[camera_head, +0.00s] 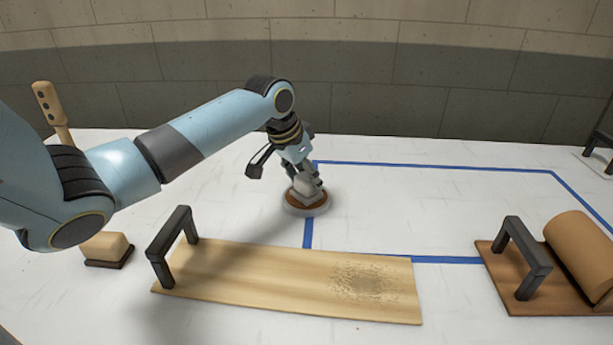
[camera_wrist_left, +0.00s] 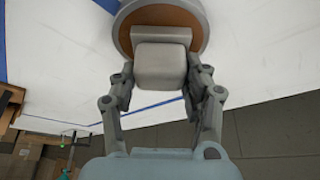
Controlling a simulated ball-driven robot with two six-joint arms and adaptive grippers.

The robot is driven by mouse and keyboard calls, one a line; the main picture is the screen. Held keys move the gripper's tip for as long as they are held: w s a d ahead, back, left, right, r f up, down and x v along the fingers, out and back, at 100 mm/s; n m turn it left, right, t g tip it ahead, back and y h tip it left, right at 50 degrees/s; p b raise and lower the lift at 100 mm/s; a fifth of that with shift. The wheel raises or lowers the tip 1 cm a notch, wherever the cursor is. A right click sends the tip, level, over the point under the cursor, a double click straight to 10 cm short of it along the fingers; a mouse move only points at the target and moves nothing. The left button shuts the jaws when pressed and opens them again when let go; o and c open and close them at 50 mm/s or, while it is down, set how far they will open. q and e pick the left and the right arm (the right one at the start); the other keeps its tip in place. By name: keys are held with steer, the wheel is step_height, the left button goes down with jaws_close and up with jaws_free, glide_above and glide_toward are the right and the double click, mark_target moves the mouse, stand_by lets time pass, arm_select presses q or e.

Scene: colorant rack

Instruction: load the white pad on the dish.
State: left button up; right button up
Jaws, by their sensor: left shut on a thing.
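The dish (camera_head: 306,211) is round with a grey rim and a brown inside, and stands on the white table at the left edge of the blue outline. My left gripper (camera_head: 304,180) is lowered over it, shut on the white pad (camera_head: 309,191). In the left wrist view the pad (camera_wrist_left: 161,66) is a pale rounded block between the two fingers (camera_wrist_left: 162,95), in front of the dish's brown surface (camera_wrist_left: 158,15). The pad is at the dish; I cannot tell whether it touches. The right gripper is out of view.
A wooden board (camera_head: 270,270) with a dark handle (camera_head: 172,240) and a speckled patch lies in front. A tan block on a dark base (camera_head: 105,248) stands left. A brown board with a roll (camera_head: 580,255) lies right. The blue-outlined area (camera_head: 430,200) is clear.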

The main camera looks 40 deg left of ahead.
mark_target(306, 176)
arm_select(q)
steer(key=shift+s+f+p, duration=0.1)
steer(key=shift+p, duration=0.25)
stand_by(1.1)
step_height(306, 176, up, 7)
steer(key=p, duration=0.8)
stand_by(0.5)
